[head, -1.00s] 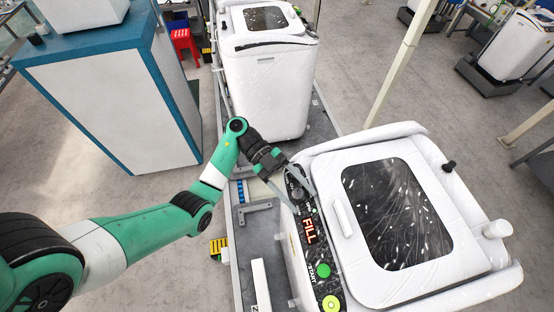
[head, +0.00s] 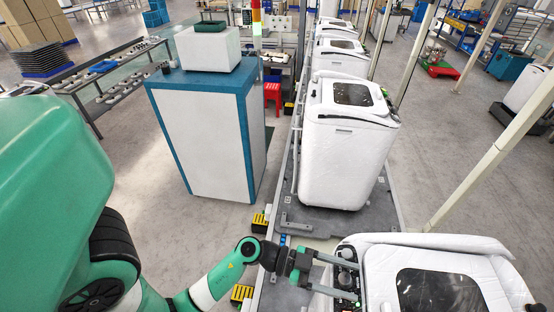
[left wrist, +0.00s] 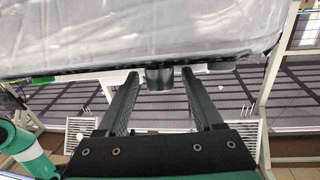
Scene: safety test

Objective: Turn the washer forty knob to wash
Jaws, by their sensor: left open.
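The nearest white washer (head: 385,258) stands at the bottom right of the head view, with a dark window in its lid. Its control panel (head: 347,302) is partly cut off and its labels cannot be read. My left gripper (head: 356,280) is open, with its two fingers reaching over the panel. A dark round knob (head: 346,278) shows between the fingers. In the left wrist view, the knob (left wrist: 159,80) sits between the open fingertips (left wrist: 160,75), with a gap on each side. My right gripper is not in view.
A second white washer (head: 345,165) stands behind on the grey line, with several more beyond. A blue-edged cabinet (head: 210,130) stands left of the line. A pale post (head: 492,160) rises at the right. Open floor (head: 420,120) lies between.

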